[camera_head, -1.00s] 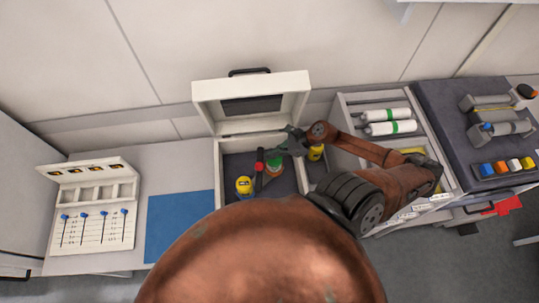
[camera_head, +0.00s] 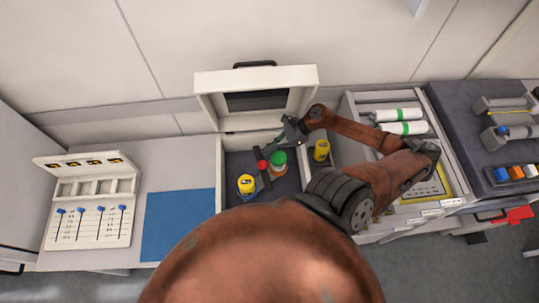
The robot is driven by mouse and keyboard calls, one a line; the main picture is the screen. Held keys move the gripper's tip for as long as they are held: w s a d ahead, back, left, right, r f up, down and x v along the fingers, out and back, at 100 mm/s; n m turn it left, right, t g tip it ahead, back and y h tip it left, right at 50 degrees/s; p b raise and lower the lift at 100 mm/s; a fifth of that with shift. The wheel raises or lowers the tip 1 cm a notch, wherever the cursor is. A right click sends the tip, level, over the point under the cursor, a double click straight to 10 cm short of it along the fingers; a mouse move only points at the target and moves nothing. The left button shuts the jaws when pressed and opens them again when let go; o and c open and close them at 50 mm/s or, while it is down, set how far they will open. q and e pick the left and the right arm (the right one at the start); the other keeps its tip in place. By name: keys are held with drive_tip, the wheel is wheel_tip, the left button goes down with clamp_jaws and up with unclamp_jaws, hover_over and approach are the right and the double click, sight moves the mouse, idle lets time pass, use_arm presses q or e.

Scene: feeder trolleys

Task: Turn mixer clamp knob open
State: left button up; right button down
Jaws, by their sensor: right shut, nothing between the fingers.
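The mixer (camera_head: 222,180) is an open white case with a dark interior and its lid (camera_head: 207,84) raised. Inside, a dark clamp bar with a red knob (camera_head: 262,165) lies slightly tilted between a yellow-capped jar (camera_head: 246,184) and a green-capped jar (camera_head: 278,160). My right gripper (camera_head: 285,136) is shut and empty. It is above and right of the knob in the picture, near the case's back edge, apart from the knob. My left gripper is not in view.
A yellow-capped container (camera_head: 321,150) stands right of the mixer. White bottles with green bands (camera_head: 400,121) lie in a tray further right. A blue mat (camera_head: 180,225) lies clear at left, beside a white rack with blue sliders (camera_head: 90,232).

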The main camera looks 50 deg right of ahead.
drive_tip(key=shift+w+a+b, duration=0.3)
drive_tip(key=shift+w+a, duration=0.05)
drive_tip(key=shift+w, duration=0.25)
drive_tip(key=shift+w+a+b, duration=0.25)
drive_tip(key=shift+w+a, duration=0.05)
drive_tip(key=shift+w, duration=0.35)
